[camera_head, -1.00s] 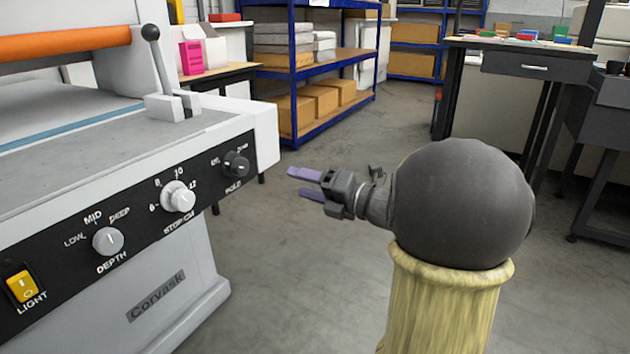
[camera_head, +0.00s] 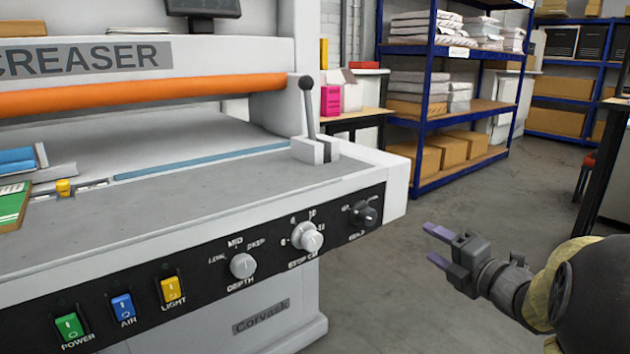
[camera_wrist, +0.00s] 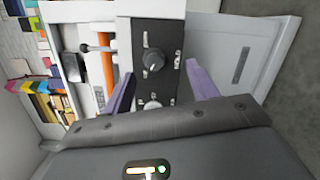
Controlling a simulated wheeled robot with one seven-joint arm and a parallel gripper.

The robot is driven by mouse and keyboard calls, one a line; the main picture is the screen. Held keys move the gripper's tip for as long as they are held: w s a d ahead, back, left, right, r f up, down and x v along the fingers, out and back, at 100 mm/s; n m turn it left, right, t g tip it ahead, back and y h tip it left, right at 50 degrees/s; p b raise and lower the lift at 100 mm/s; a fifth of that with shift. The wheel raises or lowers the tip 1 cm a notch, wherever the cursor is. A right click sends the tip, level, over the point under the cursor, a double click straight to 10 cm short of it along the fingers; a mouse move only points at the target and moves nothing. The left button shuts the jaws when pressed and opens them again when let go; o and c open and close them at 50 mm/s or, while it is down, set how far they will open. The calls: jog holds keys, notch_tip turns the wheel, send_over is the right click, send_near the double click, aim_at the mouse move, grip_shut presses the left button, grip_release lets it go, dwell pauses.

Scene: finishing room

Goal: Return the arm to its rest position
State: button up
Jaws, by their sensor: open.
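My gripper (camera_head: 438,247) is at the lower right in the head view, with its two purple fingers apart and nothing between them. It points toward the right end of the creaser's control panel (camera_head: 205,280) and stands apart from it. In the wrist view, the open fingers (camera_wrist: 160,88) frame the panel, with a dark knob (camera_wrist: 153,60) and a light knob (camera_wrist: 152,107) showing between and beyond them. Part of my arm is cut off at the right edge of the head view.
The creaser (camera_head: 240,185) fills the left, with a lever (camera_head: 309,110) on its bed and a green item (camera_head: 10,205) at far left. Blue shelving (camera_head: 425,90) with boxes stands behind. A dark table leg (camera_head: 603,165) is at right. Grey floor lies open between.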

notch_tip(320, 180, down, 6)
jog(key=s+a+m+g+h+p, duration=0.2)
jog(key=m+g+h+p, duration=0.45)
jog(key=m, duration=0.95)
jog(key=s+a+f+m+g+p, duration=0.25)
jog(key=s+a+m, duration=0.2)
jog(key=s, duration=0.35)
jog(key=s+a+f+m+g+p, duration=0.1)
jog(key=s+a+f+m+g, duration=0.25)
jog(key=s+m, duration=0.4)
notch_tip(320, 180, up, 38)
jog(key=n+p, duration=0.1)
jog(key=p, duration=3.6)
jog(key=shift+s+a+f+n+g+h, duration=0.2)
jog(key=shift+s+a+n+g+h, duration=0.15)
jog(key=shift+n+h, duration=0.1)
